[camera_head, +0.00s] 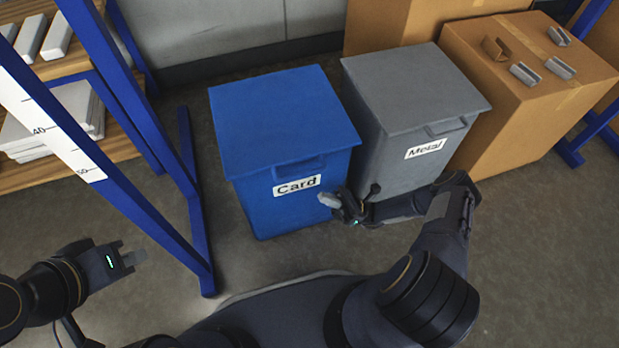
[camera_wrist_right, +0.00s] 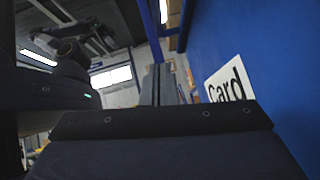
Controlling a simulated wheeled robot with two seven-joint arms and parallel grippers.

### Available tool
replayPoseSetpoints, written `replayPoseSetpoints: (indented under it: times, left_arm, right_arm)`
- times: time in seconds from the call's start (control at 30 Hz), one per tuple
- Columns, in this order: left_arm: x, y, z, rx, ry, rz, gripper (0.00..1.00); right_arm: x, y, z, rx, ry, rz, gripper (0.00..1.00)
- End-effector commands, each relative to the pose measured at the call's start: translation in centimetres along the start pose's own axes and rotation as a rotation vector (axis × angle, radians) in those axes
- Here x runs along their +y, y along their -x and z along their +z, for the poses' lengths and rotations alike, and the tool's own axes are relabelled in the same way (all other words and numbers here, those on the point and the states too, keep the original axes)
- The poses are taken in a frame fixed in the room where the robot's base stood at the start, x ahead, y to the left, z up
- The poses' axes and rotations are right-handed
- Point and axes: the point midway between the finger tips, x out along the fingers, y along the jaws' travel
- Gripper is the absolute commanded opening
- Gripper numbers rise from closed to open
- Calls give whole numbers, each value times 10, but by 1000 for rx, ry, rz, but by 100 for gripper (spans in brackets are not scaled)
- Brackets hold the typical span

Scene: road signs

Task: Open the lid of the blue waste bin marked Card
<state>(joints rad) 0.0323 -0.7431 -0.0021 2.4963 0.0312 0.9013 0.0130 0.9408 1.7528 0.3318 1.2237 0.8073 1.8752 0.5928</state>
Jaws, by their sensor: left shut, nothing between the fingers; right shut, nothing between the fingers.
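The blue waste bin (camera_head: 246,205) marked Card stands on the floor in the middle of the head view. Its flat blue lid (camera_head: 275,115) lies closed on top, with a handle recess (camera_head: 300,168) at the front edge. The Card label (camera_head: 297,186) is just below it. My right gripper (camera_head: 328,200) is shut and empty, close to the bin's front right, below the lid edge. The right wrist view shows the label (camera_wrist_right: 229,80) and blue front wall (camera_wrist_right: 285,75) very near; contact cannot be told. My left gripper (camera_head: 136,257) is shut and empty at the lower left, away from the bin.
A grey bin (camera_head: 400,170) marked Metal stands right beside the blue one. Cardboard boxes (camera_head: 530,110) with small metal pieces are further right. A blue rack post (camera_head: 195,200) stands left of the blue bin, between it and my left gripper.

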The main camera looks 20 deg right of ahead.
Motion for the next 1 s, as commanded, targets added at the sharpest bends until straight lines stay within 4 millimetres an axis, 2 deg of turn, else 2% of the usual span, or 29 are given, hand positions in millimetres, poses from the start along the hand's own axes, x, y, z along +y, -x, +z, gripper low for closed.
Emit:
replayPoseSetpoints:
  times: [0.03,0.2,0.27,0.4,0.6,1.0]
  left_arm:
    - [1,2,-1,0,0,0,0]
    - [1,2,-1,0,0,0,0]
    - [1,2,-1,0,0,0,0]
    - [1,2,-1,0,0,0,0]
    - [0,1,0,0,0,0,0]
    - [1,1,-1,0,0,0,0]
  right_arm:
    - [1,-13,2,-1,-2,5,0]
    - [0,-50,1,-1,-1,4,0]
    - [1,-61,0,0,-2,5,0]
    - [0,-76,16,2,2,3,0]
    - [0,-88,27,2,1,3,0]
    - [0,-90,29,2,1,2,0]
